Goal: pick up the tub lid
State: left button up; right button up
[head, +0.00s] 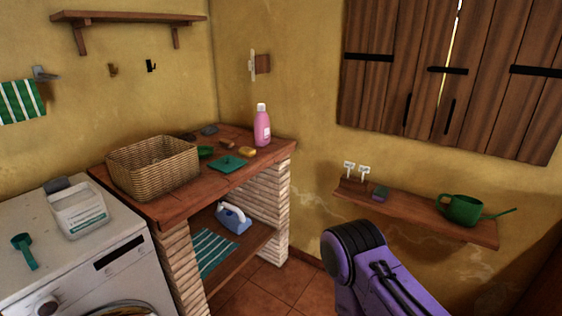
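A flat, squarish green lid (227,164) lies on the wooden top of the brick counter (180,203), in front of the pink bottle. It looks like the tub lid. A white tub (78,209) with a green-marked label stands on the washing machine at the left; whether its top is open is hard to tell. A purple and black link of my arm shows at the lower right, well apart from the lid. Neither gripper shows in the head view.
A wicker basket (153,168) stands left of the lid. A pink bottle (262,128), a yellow sponge (247,151) and a small green dish (205,152) are close around it. A green scoop (25,250) lies on the washing machine (108,260). A wall shelf (415,212) holds a green watering can (460,210).

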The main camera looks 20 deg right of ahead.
aim_at(226, 164)
jog(key=z, duration=0.8)
jog(key=k, duration=0.6)
jog(key=z, duration=0.7)
jog(key=i, duration=1.15)
jog(key=u, duration=0.7)
jog(key=i, duration=0.8)
jog(key=u, duration=0.7)
